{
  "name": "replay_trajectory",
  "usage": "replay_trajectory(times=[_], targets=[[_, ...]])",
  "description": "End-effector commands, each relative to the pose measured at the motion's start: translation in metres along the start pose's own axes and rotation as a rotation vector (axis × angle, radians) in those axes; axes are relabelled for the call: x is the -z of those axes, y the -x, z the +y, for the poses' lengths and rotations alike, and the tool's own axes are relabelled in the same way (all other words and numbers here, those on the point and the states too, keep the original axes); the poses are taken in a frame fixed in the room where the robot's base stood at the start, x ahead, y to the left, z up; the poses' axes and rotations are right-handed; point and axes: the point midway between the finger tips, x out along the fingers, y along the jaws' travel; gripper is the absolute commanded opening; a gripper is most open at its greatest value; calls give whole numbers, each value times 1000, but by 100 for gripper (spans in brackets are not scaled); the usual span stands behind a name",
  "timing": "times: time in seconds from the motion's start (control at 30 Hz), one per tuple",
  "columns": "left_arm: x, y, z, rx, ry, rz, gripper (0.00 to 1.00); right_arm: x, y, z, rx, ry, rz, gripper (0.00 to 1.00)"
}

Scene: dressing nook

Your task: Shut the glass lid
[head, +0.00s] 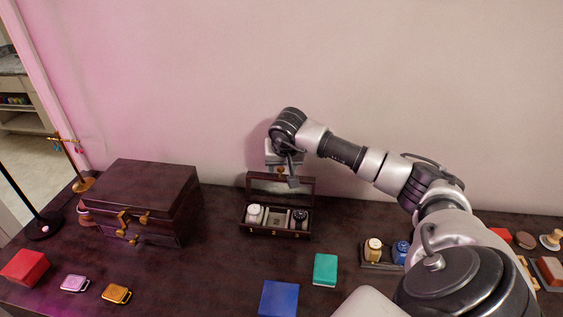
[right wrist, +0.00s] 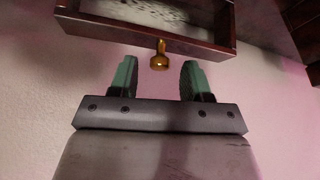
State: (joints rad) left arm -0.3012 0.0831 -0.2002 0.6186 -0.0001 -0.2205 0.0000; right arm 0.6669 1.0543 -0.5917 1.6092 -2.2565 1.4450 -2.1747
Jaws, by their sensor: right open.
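The glass lid (head: 265,188) of the small dark watch box (head: 275,234) stands raised at the back of the box, near the wall. In the right wrist view the lid's dark wooden frame (right wrist: 110,25) spans the top, with a brass knob (right wrist: 159,54) on its edge. My right gripper (head: 292,181) is at the raised lid in the head view, hiding part of its top edge. In the right wrist view its green fingers (right wrist: 158,78) are open and empty, with the knob just beyond the gap between their tips. My left gripper is not in view.
Two watches (head: 254,214) show in the box. A large dark chest (head: 150,195) stands to the left. A teal box (head: 325,269) and a blue box (head: 279,298) lie in front. A watch stand (head: 372,262) is to the right, by my right arm.

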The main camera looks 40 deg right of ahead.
Motion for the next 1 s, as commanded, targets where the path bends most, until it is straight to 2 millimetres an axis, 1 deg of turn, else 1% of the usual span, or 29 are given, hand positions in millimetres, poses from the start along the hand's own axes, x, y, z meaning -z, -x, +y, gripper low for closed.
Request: replay_trajectory(times=[0.1,0.33,0.6,0.63,0.67,0.87,1.0], targets=[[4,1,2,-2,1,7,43,0,-4,0,0,0,0,48],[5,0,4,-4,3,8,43,0,-5,0,0,0,0,48],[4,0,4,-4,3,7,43,0,-4,0,0,0,0,7],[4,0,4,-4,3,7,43,0,-4,0,0,0,0,2],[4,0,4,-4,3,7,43,0,-4,0,0,0,0,0],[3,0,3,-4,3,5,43,0,-4,1,-1,0,2,0],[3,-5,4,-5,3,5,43,3,-6,6,-6,2,18,0]])
